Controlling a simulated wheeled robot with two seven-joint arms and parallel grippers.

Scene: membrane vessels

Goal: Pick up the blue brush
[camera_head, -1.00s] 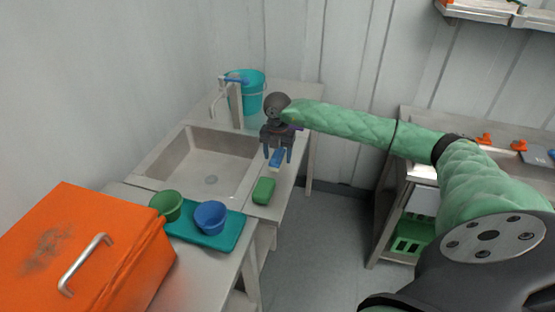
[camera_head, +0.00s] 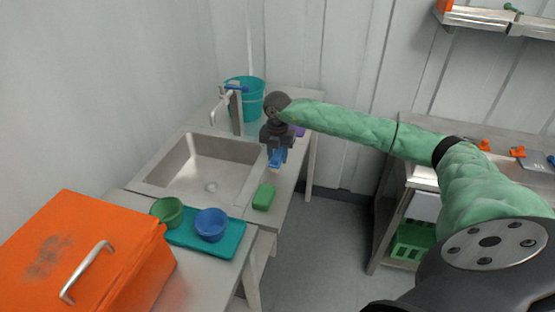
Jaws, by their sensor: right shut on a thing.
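The blue brush (camera_head: 275,161) is at the right side of the sink counter, behind a green block. My right gripper (camera_head: 276,153) is above it, pointing down, with its fingers shut on the brush. The fingers hide the upper part of the brush. I cannot tell whether the brush still touches the counter. My left gripper is not in view.
The sink basin (camera_head: 205,168) lies left of the gripper, with a tap (camera_head: 235,108) and a teal bucket (camera_head: 251,99) behind. A green block (camera_head: 264,197) is in front. An orange box (camera_head: 85,250) stands front left.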

